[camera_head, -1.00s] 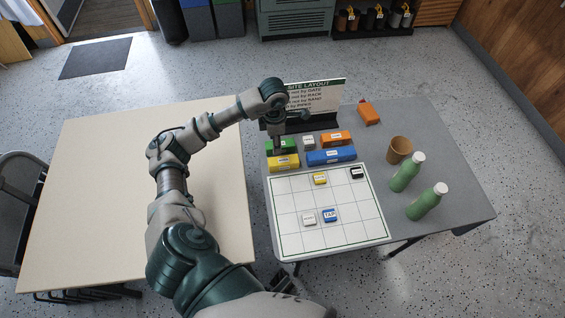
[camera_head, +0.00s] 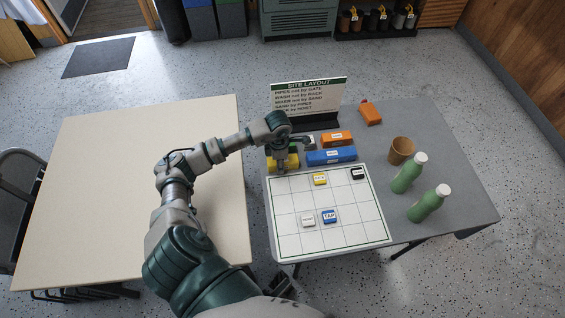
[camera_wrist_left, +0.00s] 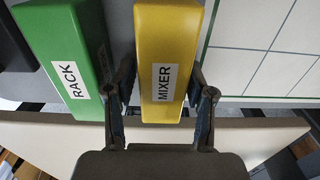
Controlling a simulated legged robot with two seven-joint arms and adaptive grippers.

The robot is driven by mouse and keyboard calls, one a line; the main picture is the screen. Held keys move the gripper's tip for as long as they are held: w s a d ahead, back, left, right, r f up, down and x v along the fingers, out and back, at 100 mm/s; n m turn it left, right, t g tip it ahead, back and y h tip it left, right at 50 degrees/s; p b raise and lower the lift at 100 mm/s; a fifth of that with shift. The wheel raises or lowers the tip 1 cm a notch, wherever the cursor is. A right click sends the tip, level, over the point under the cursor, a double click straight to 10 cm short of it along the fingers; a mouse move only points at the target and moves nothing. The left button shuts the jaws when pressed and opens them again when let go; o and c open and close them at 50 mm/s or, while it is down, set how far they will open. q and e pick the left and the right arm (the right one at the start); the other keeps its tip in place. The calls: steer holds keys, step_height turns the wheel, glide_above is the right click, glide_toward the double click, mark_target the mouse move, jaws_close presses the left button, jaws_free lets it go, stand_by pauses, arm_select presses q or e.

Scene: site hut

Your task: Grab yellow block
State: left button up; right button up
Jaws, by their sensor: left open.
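The long yellow block (camera_head: 292,163), labelled MIXER, lies on the grey table next to the board's upper left corner. In the left wrist view the yellow block (camera_wrist_left: 167,40) sits between the two fingers of my left gripper (camera_wrist_left: 165,86).
A green RACK block (camera_wrist_left: 62,50) lies close beside the left finger. Blue (camera_head: 331,156) and orange (camera_head: 337,138) blocks are to the right. The gridded board (camera_head: 290,235) holds several tiles. A sign (camera_head: 308,96), brown cup (camera_head: 401,150) and green bottles (camera_head: 428,203) stand around.

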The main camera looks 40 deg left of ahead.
arm_select(q)
steer(key=shift+d+r, duration=0.2)
steer(key=c, duration=1)
